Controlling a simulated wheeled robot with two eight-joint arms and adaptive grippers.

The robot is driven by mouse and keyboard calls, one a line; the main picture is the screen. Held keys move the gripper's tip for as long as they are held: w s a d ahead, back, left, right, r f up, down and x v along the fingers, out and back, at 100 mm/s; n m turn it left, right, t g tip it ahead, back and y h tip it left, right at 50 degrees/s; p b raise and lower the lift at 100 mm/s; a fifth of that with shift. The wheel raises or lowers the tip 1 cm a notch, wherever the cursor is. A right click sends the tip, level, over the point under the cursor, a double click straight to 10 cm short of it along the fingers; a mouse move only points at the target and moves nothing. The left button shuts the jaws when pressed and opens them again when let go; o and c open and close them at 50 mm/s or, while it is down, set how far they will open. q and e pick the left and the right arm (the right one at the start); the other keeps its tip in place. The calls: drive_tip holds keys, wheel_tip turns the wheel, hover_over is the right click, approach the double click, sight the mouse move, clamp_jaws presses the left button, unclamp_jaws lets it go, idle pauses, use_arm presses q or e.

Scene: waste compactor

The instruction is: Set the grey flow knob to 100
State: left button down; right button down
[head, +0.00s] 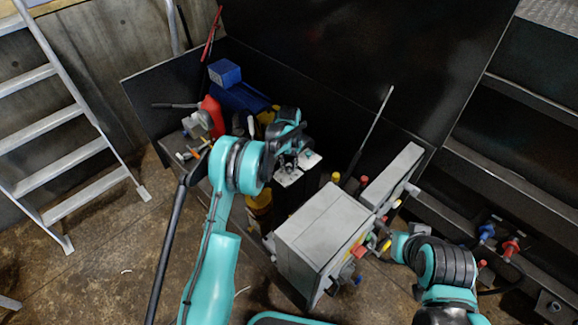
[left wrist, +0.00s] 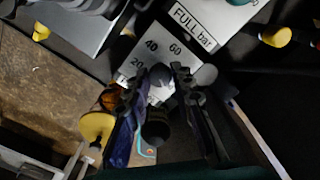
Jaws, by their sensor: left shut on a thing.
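My left gripper (head: 290,161) is at a small pale plate (head: 297,174) in the middle of the head view. In the left wrist view its two dark fingers (left wrist: 163,90) are closed on the grey flow knob (left wrist: 159,92), one on each side. The dial plate (left wrist: 140,57) behind the knob shows 20, 40 and 60; its other marks are hidden by the gripper. I cannot tell where the knob points. My right arm (head: 445,265) comes in at the lower right, and its fingers cannot be made out.
A grey control box (head: 325,230) with coloured knobs stands right of the left gripper. A blue block (head: 225,73) and a red part (head: 213,115) are behind to the left. A yellow knob (left wrist: 96,128) sits close to the fingers. A ladder (head: 75,125) leans at the far left.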

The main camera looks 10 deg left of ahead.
sight(289, 168)
idle(0.4)
use_arm(q)
drive_tip(key=c, duration=1.3)
unclamp_jaws()
wheel_tip(289, 168, up, 12)
